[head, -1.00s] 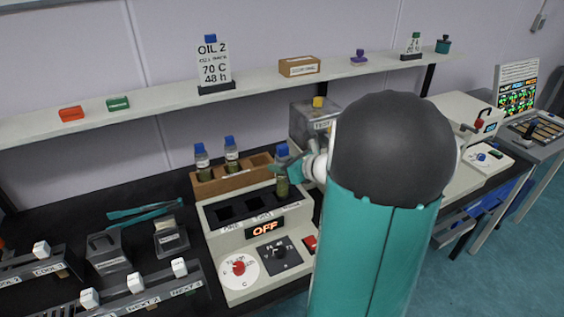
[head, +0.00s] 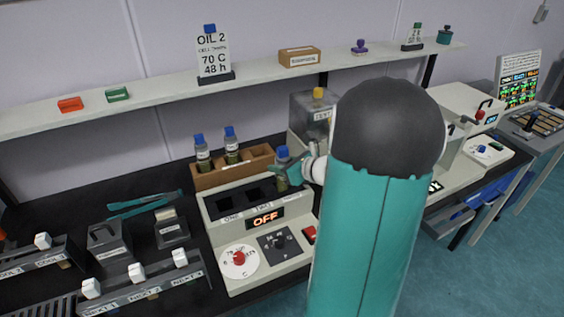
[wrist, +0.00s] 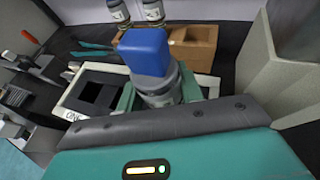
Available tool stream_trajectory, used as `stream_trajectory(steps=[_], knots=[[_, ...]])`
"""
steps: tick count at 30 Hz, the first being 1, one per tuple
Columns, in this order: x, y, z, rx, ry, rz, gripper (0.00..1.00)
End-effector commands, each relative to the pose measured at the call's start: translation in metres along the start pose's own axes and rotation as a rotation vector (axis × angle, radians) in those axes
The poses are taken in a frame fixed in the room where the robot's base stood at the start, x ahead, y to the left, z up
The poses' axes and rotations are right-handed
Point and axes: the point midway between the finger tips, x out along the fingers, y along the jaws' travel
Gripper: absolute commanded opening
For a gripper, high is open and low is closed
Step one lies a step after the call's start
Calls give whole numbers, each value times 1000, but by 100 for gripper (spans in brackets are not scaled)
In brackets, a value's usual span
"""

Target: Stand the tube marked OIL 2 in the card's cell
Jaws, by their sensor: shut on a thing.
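My gripper (head: 288,172) is shut on a blue-capped tube (head: 283,153) above the right end of the heating block (head: 213,207). In the wrist view, the tube's blue cap (wrist: 147,50) and clear body (wrist: 161,92) sit between the green fingers; its marking is not readable. The tube looks roughly upright. Its lower end is at the block's right cell, but I cannot tell whether it is inside. Two dark cells labelled ONE and TWO look empty. The card (head: 212,55) on the shelf reads OIL 2, 70 C, 48 h.
A wooden rack (head: 262,163) behind the block holds two blue-capped tubes (head: 202,155). The block's display (head: 265,220) reads OFF. A grey box (head: 305,110) stands behind my arm. Tongs (head: 145,204) and switch boxes lie left. My arm hides part of the bench.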

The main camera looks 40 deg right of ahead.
Motion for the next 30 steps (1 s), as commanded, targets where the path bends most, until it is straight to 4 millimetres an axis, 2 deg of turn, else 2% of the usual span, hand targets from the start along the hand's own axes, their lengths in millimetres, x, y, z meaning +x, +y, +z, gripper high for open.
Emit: stream_trajectory(steps=[25, 26, 29, 30], knots=[[12, 0, -28, 1, 1, 0, 0], [12, 0, -28, 0, 0, 0, 41], [11, 0, -28, 0, 0, 0, 60], [11, 0, -28, 0, 0, 0, 62]])
